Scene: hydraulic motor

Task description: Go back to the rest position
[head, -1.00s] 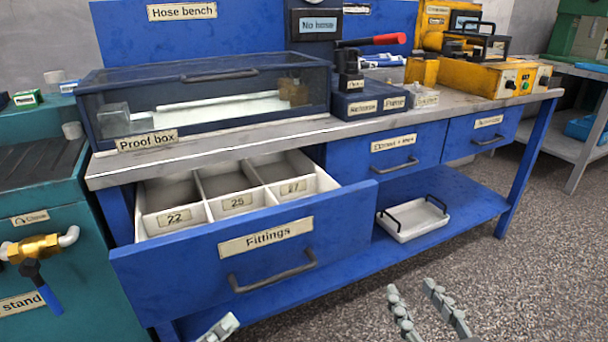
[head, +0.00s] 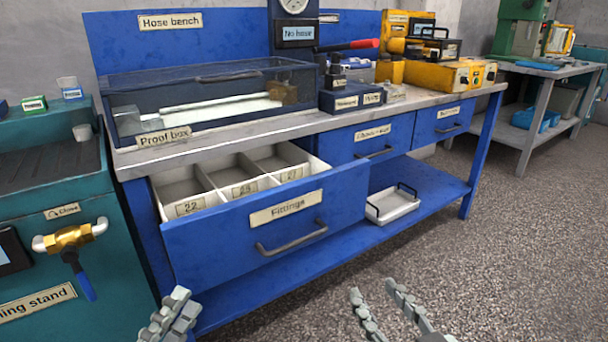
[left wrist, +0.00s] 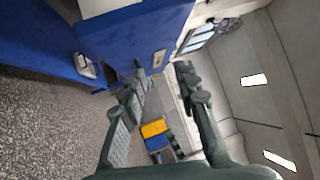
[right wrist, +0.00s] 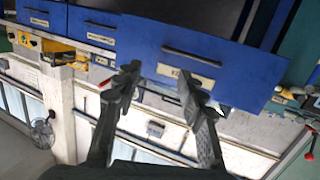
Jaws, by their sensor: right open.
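My left gripper (head: 172,312) shows at the lower edge of the head view, below the open blue drawer. In the left wrist view its two fingers (left wrist: 158,84) are apart with nothing between them. My right gripper (head: 378,292) is over the speckled floor, right of the drawer in the head view. Its fingers are apart and empty in the right wrist view (right wrist: 158,80). Neither gripper appears to touch anything.
The Fittings drawer (head: 270,232) sticks out of the blue hose bench (head: 440,190); its visible compartments look empty. A teal stand (head: 40,240) with a brass valve (head: 70,238) is at the left. A white tray (head: 392,207) lies on the lower shelf. Floor (head: 500,270) is clear at the right.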

